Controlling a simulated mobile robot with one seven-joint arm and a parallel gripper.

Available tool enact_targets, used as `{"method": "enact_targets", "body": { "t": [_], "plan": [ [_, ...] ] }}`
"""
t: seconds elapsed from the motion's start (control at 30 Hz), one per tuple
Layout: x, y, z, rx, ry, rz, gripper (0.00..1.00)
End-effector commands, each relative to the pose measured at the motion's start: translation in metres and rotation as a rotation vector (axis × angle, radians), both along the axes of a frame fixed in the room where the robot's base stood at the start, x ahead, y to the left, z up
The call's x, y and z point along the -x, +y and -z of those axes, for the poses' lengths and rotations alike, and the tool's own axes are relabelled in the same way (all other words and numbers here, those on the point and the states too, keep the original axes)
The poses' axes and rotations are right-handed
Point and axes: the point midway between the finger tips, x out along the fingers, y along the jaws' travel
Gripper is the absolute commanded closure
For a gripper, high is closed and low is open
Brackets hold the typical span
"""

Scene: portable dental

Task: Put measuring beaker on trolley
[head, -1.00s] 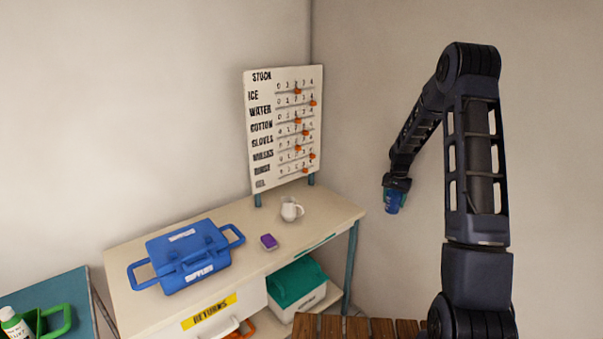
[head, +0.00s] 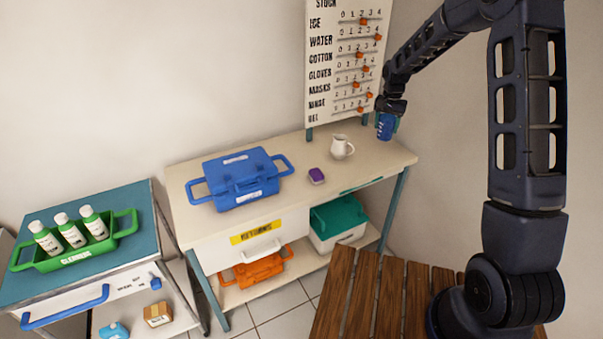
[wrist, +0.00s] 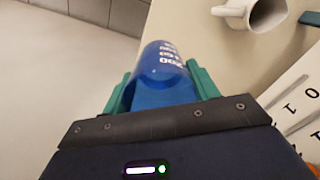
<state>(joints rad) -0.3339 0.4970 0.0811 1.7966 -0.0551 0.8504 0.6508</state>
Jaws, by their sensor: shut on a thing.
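A blue see-through measuring beaker (head: 384,128) with white markings is in my gripper (head: 388,114), near the back right corner of the bench in the head view. In the wrist view the beaker (wrist: 163,75) sits between the green fingers (wrist: 160,88), which are shut on its sides. I cannot tell how high it is above the bench. A trolley with a teal top (head: 133,200) stands at the far left, with a blue handle (head: 65,307) in front. A green tray (head: 110,236) with several white-and-green bottles takes up much of its top.
The bench (head: 290,155) holds a blue case (head: 240,180), a purple block (head: 316,176) and a white jug (head: 341,147). A stock board (head: 345,70) rises behind it. A slatted wooden surface (head: 372,295) is in front. A floor gap separates trolley and bench.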

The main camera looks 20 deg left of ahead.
Motion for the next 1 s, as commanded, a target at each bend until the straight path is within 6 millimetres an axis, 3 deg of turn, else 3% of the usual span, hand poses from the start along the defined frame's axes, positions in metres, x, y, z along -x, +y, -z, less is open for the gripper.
{"method": "enact_targets", "body": {
  "t": [0.03,0.3,0.5,0.77,1.0],
  "plan": [
    [0.008,0.02,-0.007,-0.001,-0.002,-0.024,0.66],
    [0.05,0.106,-0.037,0.0,-0.002,-0.124,0.66],
    [0.08,0.151,-0.054,-0.001,-0.001,-0.18,0.66],
    [0.097,0.173,-0.059,0.001,0.002,-0.208,0.66],
    [0.098,0.174,-0.018,0.003,0.003,-0.209,0.66]
  ]
}}
